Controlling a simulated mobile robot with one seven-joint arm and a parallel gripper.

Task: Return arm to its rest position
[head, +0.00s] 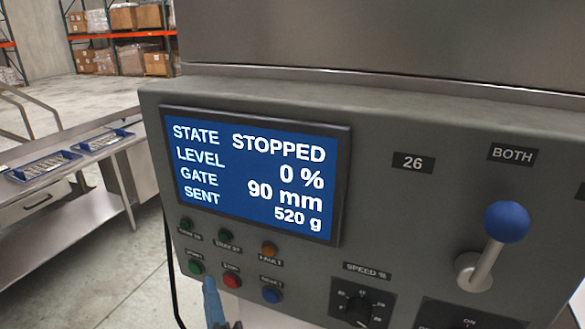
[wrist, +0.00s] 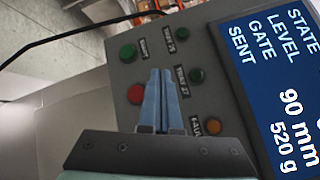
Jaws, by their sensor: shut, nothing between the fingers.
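My gripper (wrist: 160,75) shows in the wrist view with its two blue-grey fingers together and nothing between them. Its tips are in front of the grey control panel (wrist: 222,85), near the buttons and lamps; I cannot tell whether they touch it. In the head view a blue finger of my gripper (head: 211,290) shows at the bottom, just below the green button (head: 195,268) and left of the red button (head: 232,281). Most of my arm is out of view there.
The panel's screen (head: 250,172) reads STOPPED, level 0 %, gate 90 mm, sent 520 g. A blue-knobbed lever (head: 506,221) sticks out at right. A speed dial (head: 358,310) is below. A metal bench (head: 90,222) with blue trays (head: 45,166) stands left, with open floor around it.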

